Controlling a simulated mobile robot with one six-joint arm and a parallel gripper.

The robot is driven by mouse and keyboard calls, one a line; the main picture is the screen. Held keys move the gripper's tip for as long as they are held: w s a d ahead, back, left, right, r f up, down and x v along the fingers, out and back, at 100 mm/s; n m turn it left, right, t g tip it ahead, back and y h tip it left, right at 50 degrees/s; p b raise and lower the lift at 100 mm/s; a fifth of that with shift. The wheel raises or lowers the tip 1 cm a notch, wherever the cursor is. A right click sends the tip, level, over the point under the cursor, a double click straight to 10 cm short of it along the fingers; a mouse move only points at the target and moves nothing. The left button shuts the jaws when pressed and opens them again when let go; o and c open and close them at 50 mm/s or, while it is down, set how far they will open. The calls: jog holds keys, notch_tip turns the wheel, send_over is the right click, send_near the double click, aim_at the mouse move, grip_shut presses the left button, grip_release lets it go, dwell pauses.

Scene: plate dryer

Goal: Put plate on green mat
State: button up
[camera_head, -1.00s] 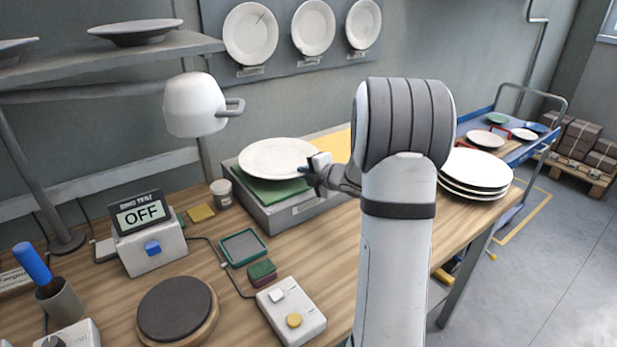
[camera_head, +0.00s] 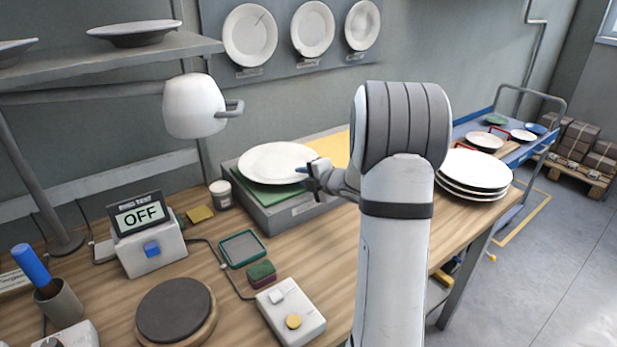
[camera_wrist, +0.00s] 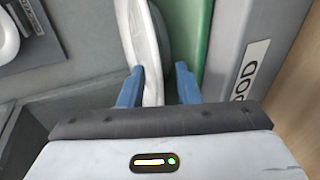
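The white plate (camera_head: 278,162) lies nearly flat over the green mat (camera_head: 262,194) on a grey block. The mat shows along the plate's front and left sides. My gripper (camera_head: 318,178) is at the plate's right rim. In the wrist view the plate's rim (camera_wrist: 152,60) lies between the two blue fingers (camera_wrist: 158,88). The left finger is close against the rim, and a gap shows between the rim and the right finger. The green mat also shows in the wrist view (camera_wrist: 200,35), beside the plate. The gripper looks open around the rim.
The grey block (camera_head: 293,211) has a yellow area (camera_head: 330,147) to the right. A stack of white plates (camera_head: 473,172) stands right of my arm. A small cup (camera_head: 221,193) stands left of the block. A white lamp-like cup shape (camera_head: 194,105) hangs above.

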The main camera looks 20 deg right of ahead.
jog(key=s+r+m+g+h, duration=0.1)
jog(key=s+r+m+h, duration=0.25)
jog(key=s+m, duration=0.2)
jog(key=s+r+m+g+h, duration=0.1)
jog(key=s+r+m+h, duration=0.25)
jog(key=s, duration=0.35)
jog(key=s+a+f+m+g+y, duration=0.1)
jog(key=s+a+m+g, duration=0.3)
jog(key=s, duration=0.7)
jog(key=s+a+f+m+g+y, duration=0.2)
jog(key=s+a+m, duration=0.6)
jog(key=s+a, duration=0.4)
jog(key=f+g, duration=0.1)
jog(key=g, duration=0.1)
jog(key=shift+a+f+g+b, duration=0.25)
jog(key=shift+a+g+b, duration=0.05)
jog(key=shift+g, duration=0.1)
jog(key=shift+w, duration=0.1)
jog(key=shift+r+p, duration=0.55)
jog(key=shift+r, duration=0.05)
